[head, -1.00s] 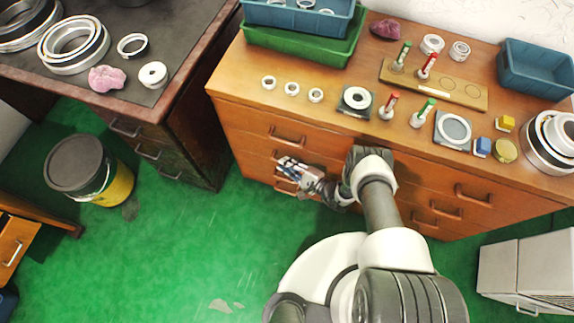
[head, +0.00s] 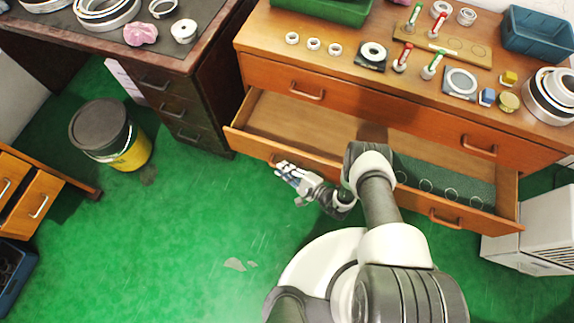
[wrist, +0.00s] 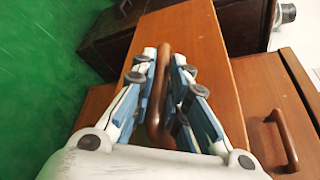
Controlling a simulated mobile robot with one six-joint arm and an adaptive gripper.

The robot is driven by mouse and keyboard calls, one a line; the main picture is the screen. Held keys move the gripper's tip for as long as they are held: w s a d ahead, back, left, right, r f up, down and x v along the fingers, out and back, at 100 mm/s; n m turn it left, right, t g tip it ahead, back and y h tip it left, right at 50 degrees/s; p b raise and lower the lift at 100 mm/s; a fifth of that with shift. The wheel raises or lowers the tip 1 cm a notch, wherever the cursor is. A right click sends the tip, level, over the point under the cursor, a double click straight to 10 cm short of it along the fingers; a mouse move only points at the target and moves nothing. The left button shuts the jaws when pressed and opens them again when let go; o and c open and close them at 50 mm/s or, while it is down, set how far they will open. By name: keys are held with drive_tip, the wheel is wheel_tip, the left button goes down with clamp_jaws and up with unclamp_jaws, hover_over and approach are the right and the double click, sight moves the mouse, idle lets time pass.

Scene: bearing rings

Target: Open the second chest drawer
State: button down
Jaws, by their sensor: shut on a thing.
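The chest's second drawer (head: 480,217) is pulled well out below the closed top drawer (head: 380,112) in the head view. Its inside shows a bare wooden floor at left and a dark green liner with several ring outlines at right. My gripper (head: 282,170) is at the left part of its front. In the wrist view my gripper (wrist: 164,58) has its blue-padded fingers on both sides of the drawer's brown handle (wrist: 158,118), shut on it. My arm hides the middle of the drawer.
The chest top (head: 330,68) holds rings, small tools, blocks and bins. A dark desk (head: 200,60) stands at left, with a lidded bucket (head: 112,135) on the floor. A white cabinet (head: 535,230) stands at right.

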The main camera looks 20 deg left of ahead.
drive_tip(key=shift+s+r, duration=0.1)
drive_tip(key=shift+s, duration=0.25)
drive_tip(key=c, duration=1.8)
unclamp_jaws()
drive_tip(key=shift+c, duration=0.2)
drive_tip(key=v, duration=1.2)
drive_tip(key=shift+s, duration=0.1)
